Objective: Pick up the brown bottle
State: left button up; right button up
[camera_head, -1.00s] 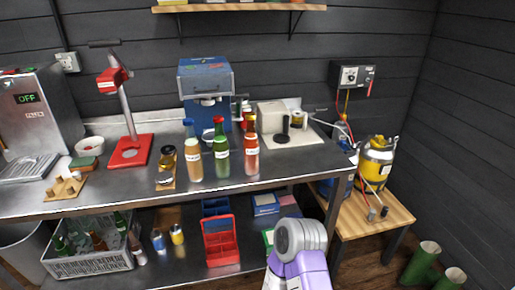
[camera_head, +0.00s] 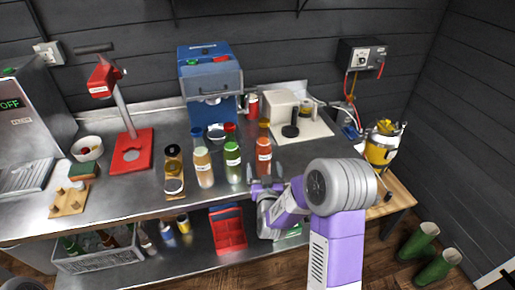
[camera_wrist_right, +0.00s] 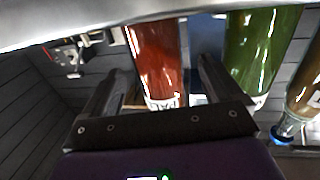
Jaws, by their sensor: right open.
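The left one is tan-brown with a blue cap (camera_head: 203,168), the middle one is green with a red cap (camera_head: 232,163), and the right one is red-brown with an orange cap (camera_head: 264,155). My right gripper (camera_head: 264,174) is open and empty at the bench's front edge, just in front of the red-brown bottle. In the right wrist view, which is upside down, the red-brown bottle (camera_wrist_right: 155,50) shows between the fingers, the green bottle (camera_wrist_right: 258,50) right of them, and the blue-capped brown bottle (camera_wrist_right: 303,95) at the far right.
The bench edge (camera_head: 120,218) is close to my right gripper. A blue machine (camera_head: 210,85) stands behind. A crate (camera_head: 98,260) and red caddy (camera_head: 228,235) are on the lower shelf.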

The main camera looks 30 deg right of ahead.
aim_at(263, 157)
jog(key=shift+d+r, duration=0.2)
jog(key=shift+d, duration=0.05)
jog(key=shift+w+d, duration=0.15)
jog(key=shift+w, duration=0.05)
jog(key=x, duration=0.5)
jog(key=shift+f, duration=0.2)
jog(key=shift+c, duration=0.2)
jog(key=shift+r, duration=0.1)
jog(key=c, duration=1.5)
